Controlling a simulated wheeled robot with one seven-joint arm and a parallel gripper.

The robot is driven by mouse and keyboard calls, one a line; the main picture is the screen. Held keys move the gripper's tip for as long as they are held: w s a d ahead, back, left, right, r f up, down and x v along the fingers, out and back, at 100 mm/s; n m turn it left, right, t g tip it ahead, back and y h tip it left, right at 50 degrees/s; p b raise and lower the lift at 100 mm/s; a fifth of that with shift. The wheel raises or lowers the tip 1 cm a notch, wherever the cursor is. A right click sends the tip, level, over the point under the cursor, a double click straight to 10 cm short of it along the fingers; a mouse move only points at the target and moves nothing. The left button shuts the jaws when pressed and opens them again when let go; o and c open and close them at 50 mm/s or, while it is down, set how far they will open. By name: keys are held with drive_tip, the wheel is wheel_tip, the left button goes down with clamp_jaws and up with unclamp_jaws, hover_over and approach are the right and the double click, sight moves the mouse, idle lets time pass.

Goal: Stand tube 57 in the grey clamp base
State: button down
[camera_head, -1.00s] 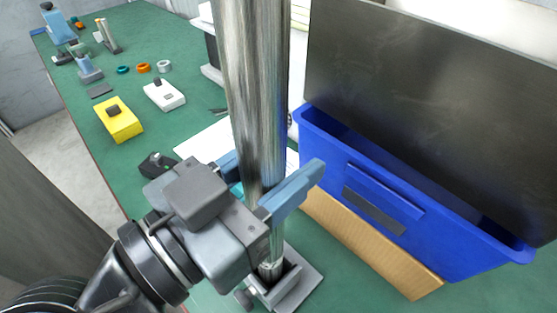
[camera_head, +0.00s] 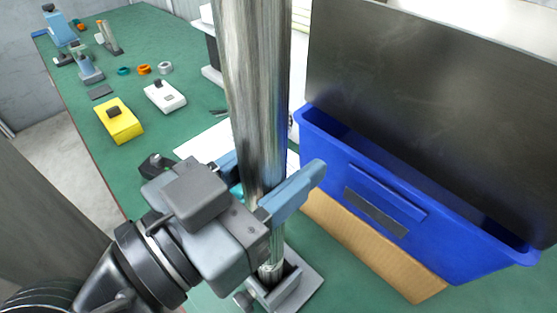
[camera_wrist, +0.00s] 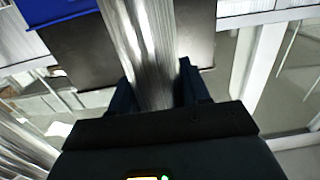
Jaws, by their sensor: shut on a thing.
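A tall shiny metal tube (camera_head: 250,90) stands upright, its top beyond the upper edge of the head view. No number can be read on it. My gripper (camera_head: 270,190) is shut on the tube, low down, with blue fingers on either side. The wrist view also shows the tube (camera_wrist: 148,50) between my fingers. The grey clamp base (camera_head: 308,290) is on the green table directly under the tube. The tube's lower end appears at the clamp's jaws, partly hidden by my gripper, so I cannot tell how deep it sits.
A blue bin (camera_head: 430,225) holding a large dark panel (camera_head: 430,100) stands close at right, with a tan board (camera_head: 370,250) in front. Yellow (camera_head: 120,122) and white (camera_head: 165,96) boxes and small rings lie on the green table (camera_head: 60,75) at back left.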

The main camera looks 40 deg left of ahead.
drive_tip(key=shift+f+b, duration=0.55)
drive_tip(key=shift+b, duration=0.05)
idle(0.3)
drive_tip(key=c, duration=0.8)
unclamp_jaws()
drive_tip(key=shift+s, duration=0.1)
drive_tip(key=s, duration=1)
drive_tip(key=shift+s+a, duration=0.35)
drive_tip(key=shift+s, duration=0.05)
